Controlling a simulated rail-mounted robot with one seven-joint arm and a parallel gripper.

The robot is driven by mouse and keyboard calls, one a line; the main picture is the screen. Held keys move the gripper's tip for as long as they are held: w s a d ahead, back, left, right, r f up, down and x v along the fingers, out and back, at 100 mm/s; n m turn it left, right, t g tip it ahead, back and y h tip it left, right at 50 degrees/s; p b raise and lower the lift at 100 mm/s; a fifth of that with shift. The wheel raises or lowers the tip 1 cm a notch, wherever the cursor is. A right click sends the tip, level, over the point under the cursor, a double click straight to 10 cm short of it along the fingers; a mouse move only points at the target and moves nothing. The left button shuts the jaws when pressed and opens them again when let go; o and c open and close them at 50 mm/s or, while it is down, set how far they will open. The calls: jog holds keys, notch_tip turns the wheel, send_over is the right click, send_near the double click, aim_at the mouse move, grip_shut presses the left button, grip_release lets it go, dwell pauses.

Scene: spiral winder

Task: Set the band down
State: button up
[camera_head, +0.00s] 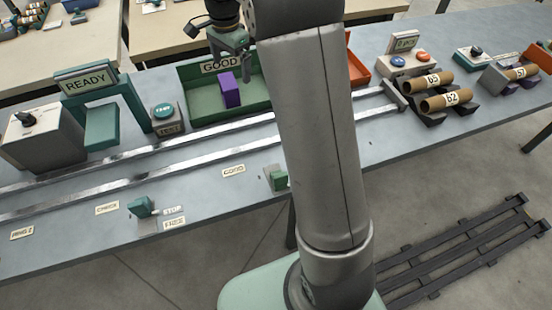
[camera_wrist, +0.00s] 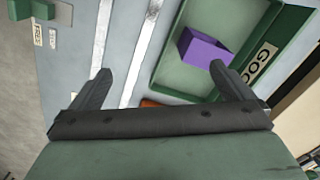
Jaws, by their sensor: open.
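A purple block-like piece (camera_head: 230,90) sits in the green tray marked GOOD (camera_head: 196,106), right of its middle. I take it to be the band, but its shape does not clearly show one. My gripper (camera_head: 234,50) is above the back of the tray, open and empty. In the wrist view my gripper (camera_wrist: 160,70) has its fingers spread wide. The purple piece (camera_wrist: 204,48) lies beyond the right fingertip, apart from it as far as I can tell, inside the green tray (camera_wrist: 181,78).
Two metal rails (camera_head: 130,165) run along the bench in front of the tray. A READY stand (camera_head: 100,95) and a button box (camera_head: 167,118) stand left. Labelled brown tubes (camera_head: 446,101) rest on holders at right. My arm hides the bench middle.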

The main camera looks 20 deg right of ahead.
jog(key=s+f+n, duration=0.3)
jog(key=s+n, duration=1)
jog(key=s, duration=2)
jog(key=shift+s+a+f+n, duration=0.15)
jog(key=shift+s+a+n, duration=0.05)
jog(key=shift+n, duration=0.1)
